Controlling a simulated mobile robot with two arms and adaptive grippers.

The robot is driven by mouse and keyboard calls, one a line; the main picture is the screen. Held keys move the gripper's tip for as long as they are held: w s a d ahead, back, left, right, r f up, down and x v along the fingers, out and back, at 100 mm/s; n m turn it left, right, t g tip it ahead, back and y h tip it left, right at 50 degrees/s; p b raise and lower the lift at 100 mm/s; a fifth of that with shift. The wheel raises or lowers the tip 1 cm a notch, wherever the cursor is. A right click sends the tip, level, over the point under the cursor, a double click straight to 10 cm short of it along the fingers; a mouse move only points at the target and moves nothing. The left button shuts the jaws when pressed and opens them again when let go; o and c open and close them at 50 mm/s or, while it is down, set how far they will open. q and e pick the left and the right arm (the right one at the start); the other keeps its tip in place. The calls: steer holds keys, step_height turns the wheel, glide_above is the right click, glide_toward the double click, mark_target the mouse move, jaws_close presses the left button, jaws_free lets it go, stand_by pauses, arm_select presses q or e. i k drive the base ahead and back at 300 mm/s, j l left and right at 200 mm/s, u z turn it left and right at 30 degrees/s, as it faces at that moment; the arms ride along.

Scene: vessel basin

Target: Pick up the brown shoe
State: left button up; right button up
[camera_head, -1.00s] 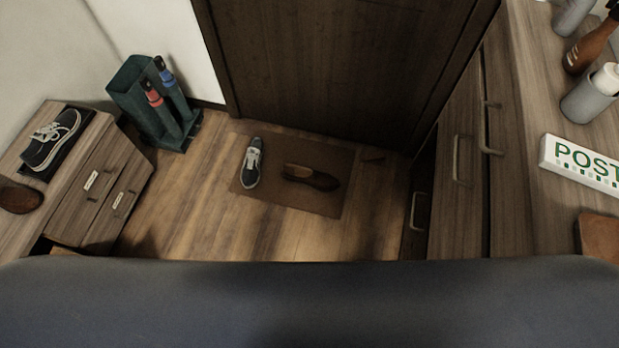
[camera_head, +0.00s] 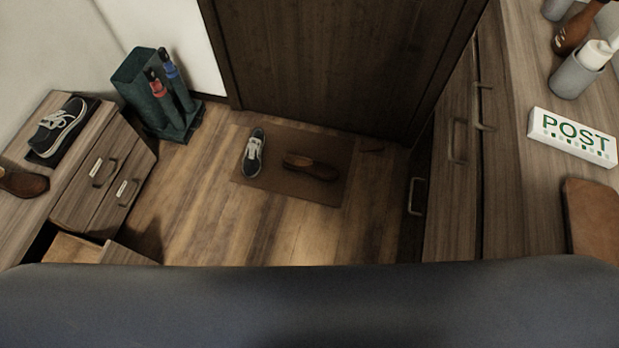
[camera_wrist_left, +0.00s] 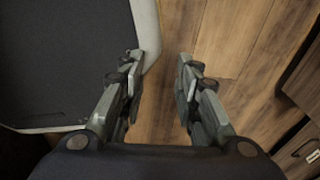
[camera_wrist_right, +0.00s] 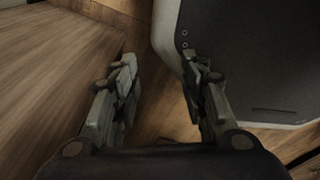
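A brown shoe (camera_head: 311,167) lies on a brown doormat (camera_head: 272,182) on the floor, in front of the dark door. A second brown shoe (camera_head: 22,182) sits on the low cabinet at the left edge of the head view, partly cut off by the frame. My left gripper (camera_wrist_left: 158,88) is open and empty above the wood floor, beside my own base. My right gripper (camera_wrist_right: 163,90) is open and empty too, between a wood surface and my base. Neither gripper shows in the head view, and no shoe shows in the wrist views.
A dark sneaker (camera_head: 253,152) stands on the mat left of the brown shoe; another sneaker (camera_head: 62,129) is on the low cabinet (camera_head: 104,179). A green umbrella stand (camera_head: 150,92) is by the wall. A counter with a POST sign (camera_head: 572,136) runs along the right. Floor before the mat is clear.

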mark_target(322, 172)
steer(key=i+j+z, duration=0.2)
steer(key=i+j, duration=0.2)
steer(key=i+j+z, duration=0.15)
steer(key=i+j, duration=0.25)
steer(key=j, duration=0.1)
